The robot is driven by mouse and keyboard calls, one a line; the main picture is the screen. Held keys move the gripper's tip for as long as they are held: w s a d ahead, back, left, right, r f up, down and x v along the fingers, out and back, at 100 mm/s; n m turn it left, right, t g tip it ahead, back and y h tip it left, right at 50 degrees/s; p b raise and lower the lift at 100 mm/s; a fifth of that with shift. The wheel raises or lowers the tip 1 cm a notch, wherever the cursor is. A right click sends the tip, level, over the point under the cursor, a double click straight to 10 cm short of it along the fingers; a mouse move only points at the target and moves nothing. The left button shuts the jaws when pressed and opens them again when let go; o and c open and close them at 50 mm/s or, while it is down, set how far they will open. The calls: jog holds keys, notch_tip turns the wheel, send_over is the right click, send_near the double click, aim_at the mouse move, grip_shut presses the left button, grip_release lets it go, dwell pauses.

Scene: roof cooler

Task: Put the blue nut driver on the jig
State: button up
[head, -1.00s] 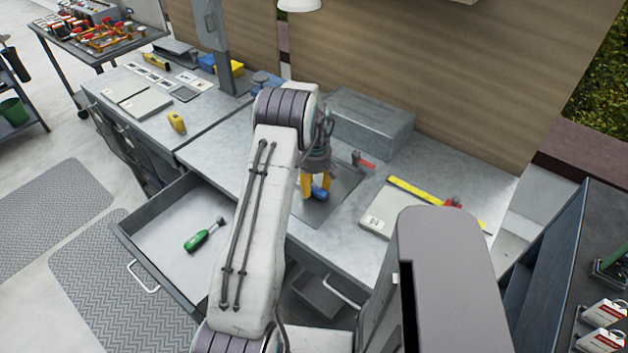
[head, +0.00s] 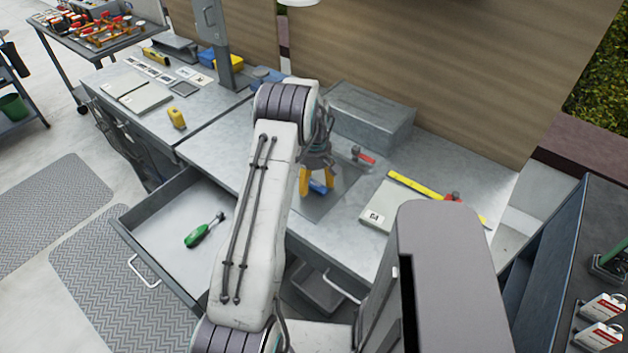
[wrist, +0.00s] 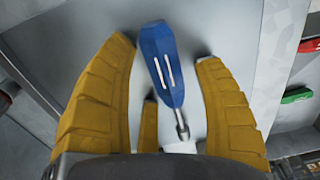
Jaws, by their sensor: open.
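The blue nut driver (head: 317,187) lies on a flat grey plate (head: 343,191), darker than the bench top around it. In the wrist view the blue handle (wrist: 161,62) lies between my spread yellow fingers, with its metal shaft toward the palm. My gripper (head: 317,184) is open, pointing down around the driver, with gaps visible beside the handle. The wrist view also shows the grey plate (wrist: 185,18) beneath the driver. I cannot tell for certain whether this plate is the jig. My arm hides part of the bench.
A grey box (head: 370,118) stands behind my gripper, with a red-handled tool (head: 363,156) near it. A labelled pale board (head: 377,219) and yellow ruler (head: 415,187) lie to the right. The open drawer (head: 165,235) at left holds a green screwdriver (head: 203,232).

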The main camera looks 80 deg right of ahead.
aim_at(314, 180)
jog(key=shift+r, duration=0.15)
notch_tip(314, 180, up, 10)
jog(key=b, duration=0.4)
jog(key=shift+s+d+b, duration=0.1)
jog(key=shift+d+b, duration=0.05)
jog(key=shift+b, duration=0.2)
jog(key=shift+r, duration=1)
jog(key=w+a+r+n, duration=0.1)
jog(key=w+a+r, duration=0.25)
jog(key=w, duration=0.35)
jog(key=w+a+r+h, duration=0.15)
jog(key=w+a, duration=0.25)
jog(key=w, duration=0.4)
jog(key=w+a+r+n, duration=0.1)
jog(key=w+a+r, duration=0.25)
jog(key=w, duration=0.35)
jog(key=w+a+r+n+t, duration=0.1)
jog(key=w+a, duration=0.3)
jog(key=a, duration=0.4)
jog(key=w+a+r+n, duration=0.15)
jog(key=w+a, duration=0.25)
jog(key=a, duration=0.5)
jog(key=s+a+f+n+t, duration=0.1)
jog(key=s+a, duration=0.2)
jog(key=a, duration=0.8)
jog(key=s+a+f+n+t+y, duration=0.1)
jog(key=s+a, duration=0.3)
jog(key=a, duration=0.8)
jog(key=shift+f+t, duration=0.4)
jog(key=shift+f, duration=0.35)
